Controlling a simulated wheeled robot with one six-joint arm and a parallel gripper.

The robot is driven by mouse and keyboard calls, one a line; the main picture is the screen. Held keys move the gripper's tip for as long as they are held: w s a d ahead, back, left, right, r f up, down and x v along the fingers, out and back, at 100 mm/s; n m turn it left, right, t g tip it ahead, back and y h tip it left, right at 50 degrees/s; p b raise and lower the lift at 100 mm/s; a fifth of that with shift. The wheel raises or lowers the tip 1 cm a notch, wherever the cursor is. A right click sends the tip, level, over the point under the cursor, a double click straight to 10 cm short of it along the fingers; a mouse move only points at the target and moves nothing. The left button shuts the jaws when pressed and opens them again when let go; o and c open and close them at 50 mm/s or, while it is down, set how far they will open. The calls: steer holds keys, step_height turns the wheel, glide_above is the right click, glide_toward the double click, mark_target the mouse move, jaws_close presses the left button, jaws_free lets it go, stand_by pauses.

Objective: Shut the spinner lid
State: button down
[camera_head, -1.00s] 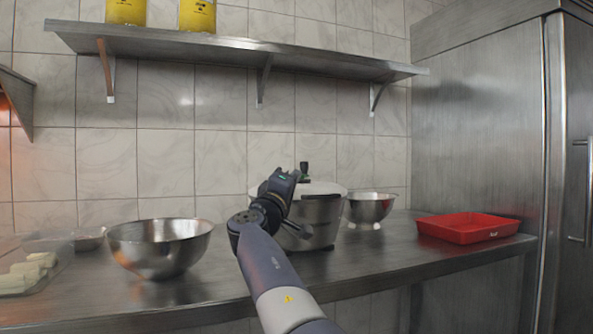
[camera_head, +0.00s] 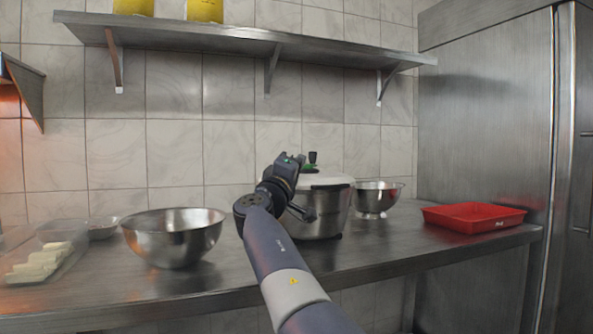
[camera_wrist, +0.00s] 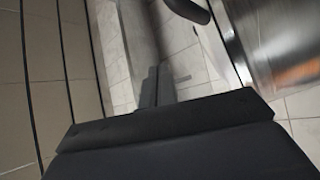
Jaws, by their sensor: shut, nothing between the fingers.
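A dark handle (camera_head: 303,214) juts from the pot's side. My gripper (camera_head: 291,158) is at lid height, in front and left of the knob in the picture. In the wrist view its fingers (camera_wrist: 151,88) are together and empty, and a dark rounded part (camera_wrist: 188,9) shows beside steel.
A steel bowl (camera_head: 172,241) stands left of the spinner, with a clear tray (camera_head: 70,262) of pale blocks further left. A colander (camera_head: 376,196) and a red tray (camera_head: 472,214) stand to the right. A steel shelf (camera_head: 235,38) hangs above. The front counter is clear.

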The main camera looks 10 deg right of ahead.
steer(key=s+a+f+b, duration=0.1)
steer(key=a+f, duration=0.5)
steer(key=a, duration=0.1)
steer(key=shift+s+f, duration=0.35)
steer(key=shift+s, duration=0.05)
steer(key=w+d+r, duration=0.2)
steer(key=d+r, duration=0.2)
steer(key=d, duration=0.4)
steer(key=shift+d+r+b, duration=0.2)
steer(key=shift+b, duration=0.2)
